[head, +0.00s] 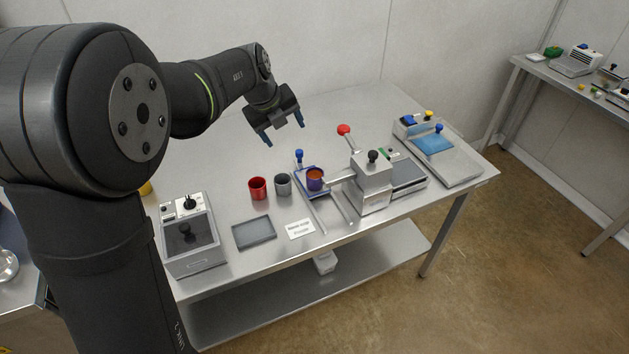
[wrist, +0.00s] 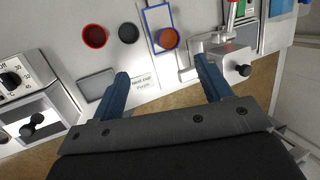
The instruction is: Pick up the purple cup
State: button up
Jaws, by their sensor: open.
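The purple cup (head: 315,181) stands upright on a blue-edged plate (head: 304,170) in the middle of the table, with orange-brown contents showing inside. It also shows in the wrist view (wrist: 168,38), seen from above, on the blue-outlined plate. My gripper (head: 284,136) is open and empty, raised above the table behind the cups and apart from the purple cup. In the wrist view, my two blue fingers (wrist: 164,82) are spread wide, with the purple cup beyond their tips. A small sign (head: 299,229) lies in front; its text is hard to read, though "Purple" seems to show.
A red cup (head: 257,188) and a dark grey cup (head: 283,185) stand left of the purple cup. A metal press (head: 371,184) with a red-knobbed lever is close on its right. A grey tray (head: 254,233) and a dial box (head: 189,236) are at the front left. The back of the table is clear.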

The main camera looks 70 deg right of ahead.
jog(key=n+t+y, duration=0.2)
jog(key=n+y, duration=0.1)
jog(key=n, duration=2.8)
send_over(315, 174)
jog(key=a, duration=0.3)
jog(key=f, duration=0.9)
jog(key=s+f, duration=0.1)
jog(key=f, duration=0.4)
jog(key=shift+d+f, duration=0.1)
jog(key=shift+f, duration=0.2)
jog(key=f, duration=0.3)
jog(key=d+f, duration=0.1)
jog(key=f, duration=0.1)
jog(key=shift+w, duration=0.2)
jog(key=c, duration=1.2)
